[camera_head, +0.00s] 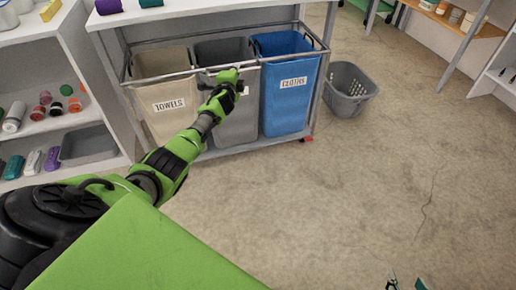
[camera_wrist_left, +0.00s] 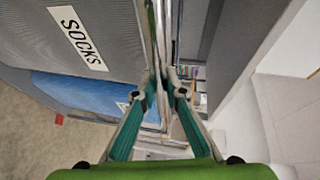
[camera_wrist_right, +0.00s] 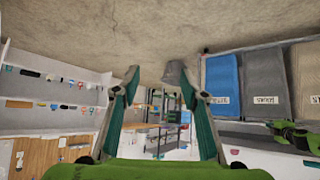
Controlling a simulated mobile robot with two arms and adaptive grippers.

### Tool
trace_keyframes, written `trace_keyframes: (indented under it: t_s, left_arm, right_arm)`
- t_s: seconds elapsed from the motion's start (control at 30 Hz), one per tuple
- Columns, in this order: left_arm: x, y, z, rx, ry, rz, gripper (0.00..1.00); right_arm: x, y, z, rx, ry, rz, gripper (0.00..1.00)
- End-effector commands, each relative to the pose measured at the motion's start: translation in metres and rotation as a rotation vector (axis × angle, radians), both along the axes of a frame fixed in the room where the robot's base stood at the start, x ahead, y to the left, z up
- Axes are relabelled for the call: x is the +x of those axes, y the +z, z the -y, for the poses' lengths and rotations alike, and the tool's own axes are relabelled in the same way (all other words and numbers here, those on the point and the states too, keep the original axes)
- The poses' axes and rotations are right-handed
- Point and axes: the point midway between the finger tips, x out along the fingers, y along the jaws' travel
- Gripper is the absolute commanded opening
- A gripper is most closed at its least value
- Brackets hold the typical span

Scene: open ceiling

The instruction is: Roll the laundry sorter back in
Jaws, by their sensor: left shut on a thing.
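The laundry sorter is a metal frame (camera_head: 316,98) with three bins. They are a beige bin labelled TOWELS (camera_head: 160,125), a grey bin (camera_head: 237,128) and a blue bin labelled CLOTHS (camera_head: 284,112). In the left wrist view the grey bin's label reads SOCKS (camera_wrist_left: 77,38). My left gripper (camera_head: 230,80) is shut on the sorter's front top rail, in front of the grey bin. The rail also shows between the fingers in the left wrist view (camera_wrist_left: 161,85). My right gripper (camera_wrist_right: 160,92) is open and empty; only its fingertips show at the head view's bottom edge (camera_head: 405,284).
A white counter (camera_head: 205,8) stands over the sorter's back part. A white shelf unit (camera_head: 75,60) with bottles is at left. The floor (camera_head: 340,200) in front and to the right is clear.

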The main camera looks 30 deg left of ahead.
Motion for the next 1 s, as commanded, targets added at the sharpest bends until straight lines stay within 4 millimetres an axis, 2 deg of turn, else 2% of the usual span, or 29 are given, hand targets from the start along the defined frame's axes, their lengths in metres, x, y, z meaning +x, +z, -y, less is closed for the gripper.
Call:
trace_keyframes:
  t_s: [1.0]
  left_arm:
    - [0.012, 0.000, -0.013, 0.000, -0.001, 0.001, 0.00]
  right_arm:
    - [0.053, 0.058, -0.022, 0.078, 0.025, 0.340, 0.40]
